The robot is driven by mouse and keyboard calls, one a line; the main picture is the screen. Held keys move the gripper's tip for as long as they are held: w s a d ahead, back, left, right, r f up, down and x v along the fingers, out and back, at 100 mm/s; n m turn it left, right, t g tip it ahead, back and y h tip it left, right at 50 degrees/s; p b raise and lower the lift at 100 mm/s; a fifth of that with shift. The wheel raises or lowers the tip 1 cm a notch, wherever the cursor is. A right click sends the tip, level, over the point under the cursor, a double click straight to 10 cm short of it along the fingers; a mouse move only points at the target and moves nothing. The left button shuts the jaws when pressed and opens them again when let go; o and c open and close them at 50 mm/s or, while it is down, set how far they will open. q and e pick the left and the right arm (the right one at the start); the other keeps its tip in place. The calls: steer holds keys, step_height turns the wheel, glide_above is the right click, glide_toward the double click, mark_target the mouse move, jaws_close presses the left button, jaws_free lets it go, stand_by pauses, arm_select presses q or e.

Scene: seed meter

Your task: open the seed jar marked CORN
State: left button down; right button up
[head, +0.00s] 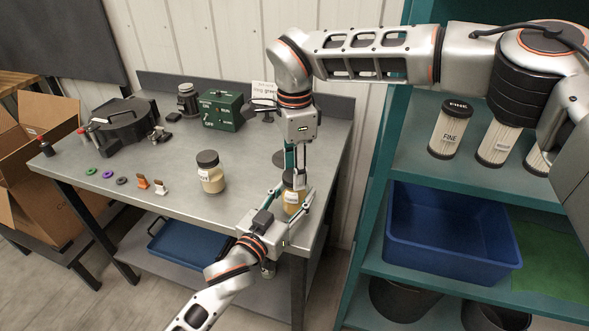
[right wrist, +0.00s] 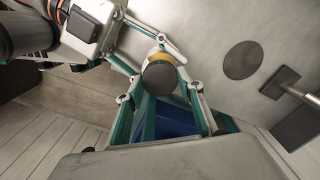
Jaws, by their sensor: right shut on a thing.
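A clear jar with yellow contents (head: 291,197) and a small white label is near the right end of the grey table. I cannot read its label surely. My left gripper (head: 290,208) comes from below, with a finger on each side of the jar's body, shut on it. My right gripper (head: 291,172) points down from above and is shut on the jar's dark lid. The right wrist view shows the dark round lid (right wrist: 159,79) between my right fingers, with a yellow strip of jar behind it. The lid hides most of the jar there.
A second jar (head: 212,179), pale with a dark lid, stands left on the table (head: 185,210). A green box (head: 219,111) and black device (head: 125,128) stand behind. Small clips and rings lie at left. A teal shelf with a blue bin (head: 455,265) and labelled cylinders (head: 450,130) is right.

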steer(key=shift+r, duration=0.15)
steer(key=shift+r, duration=0.95)
steer(key=shift+r, duration=0.1)
steer(key=shift+r, duration=1.9)
arm_select(q)
steer(key=c, duration=1)
jaws_free()
steer(key=shift+c, duration=0.2)
